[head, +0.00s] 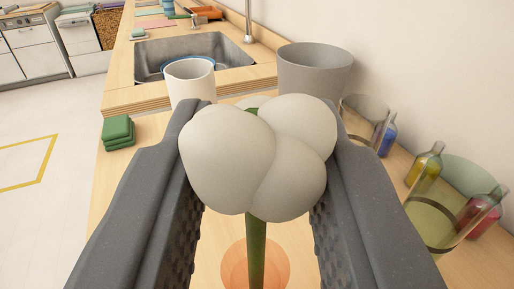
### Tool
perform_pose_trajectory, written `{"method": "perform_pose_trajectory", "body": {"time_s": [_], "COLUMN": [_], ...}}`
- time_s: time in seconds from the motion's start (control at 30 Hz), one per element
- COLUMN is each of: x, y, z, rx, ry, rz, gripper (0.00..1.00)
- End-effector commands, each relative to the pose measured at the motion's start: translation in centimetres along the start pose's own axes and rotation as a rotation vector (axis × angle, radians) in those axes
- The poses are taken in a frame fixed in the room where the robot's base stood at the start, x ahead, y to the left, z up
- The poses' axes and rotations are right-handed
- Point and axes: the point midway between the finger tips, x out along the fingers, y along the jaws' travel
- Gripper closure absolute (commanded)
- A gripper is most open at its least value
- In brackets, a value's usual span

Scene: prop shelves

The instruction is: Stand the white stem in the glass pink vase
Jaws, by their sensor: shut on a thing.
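The white stem (258,160) has a cluster of round white blooms on a green stalk and fills the middle of the head view. My gripper (264,125) has one dark finger on each side of it and is shut on it. The stalk runs down between the fingers, and its lower end is out of frame. A small pinkish-red glass vessel (482,214) stands at the right edge, partly behind clear glass. It may be the glass pink vase, but I cannot tell for sure. It is apart from the stem, to its right.
A white cup (189,80) and a grey pot (314,70) stand behind the stem. Yellow (424,166) and blue (387,136) glass bottles line the wall at right, among clear glass. Green blocks (117,132) lie at left. An orange disc (238,262) marks the counter below. A sink (195,55) lies beyond.

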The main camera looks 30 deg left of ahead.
Motion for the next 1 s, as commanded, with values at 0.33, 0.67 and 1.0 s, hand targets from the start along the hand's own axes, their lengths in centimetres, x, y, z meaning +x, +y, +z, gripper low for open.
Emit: {"method": "perform_pose_trajectory", "body": {"time_s": [0.33, 0.67, 1.0], "x": [0.0, -3.0, -9.9], "y": [0.0, 0.1, 0.1], "z": [0.0, 0.1, 0.0], "rx": [0.000, 0.001, -0.003], "ry": [0.000, -0.004, -0.001], "rz": [0.000, 0.004, 0.003], "gripper": [0.49, 0.49, 0.49]}}
